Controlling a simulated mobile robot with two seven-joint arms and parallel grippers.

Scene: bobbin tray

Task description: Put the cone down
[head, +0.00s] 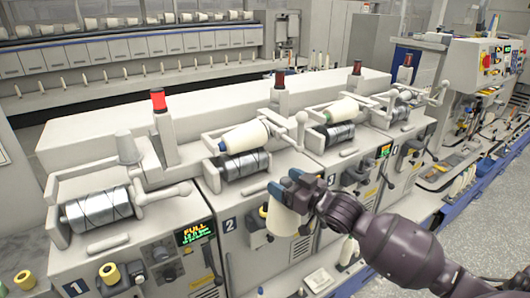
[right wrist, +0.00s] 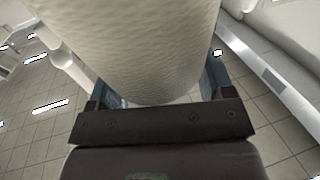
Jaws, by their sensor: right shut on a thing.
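My right gripper (head: 283,190) is shut on a cream yarn cone (head: 283,217) and holds it in the air in front of the machine, near unit 2. The cone's lower part shows below the fingers. In the right wrist view the cone (right wrist: 140,50) fills the top middle, between the two blue fingers, and hides what lies behind it. My left gripper is in neither view.
Unit 1 has a bare grooved drum (head: 98,208), a lit red lamp (head: 158,100) and a "FULL" display (head: 195,232). Another cone (head: 245,137) rests on unit 2's drum. Floor shows at right.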

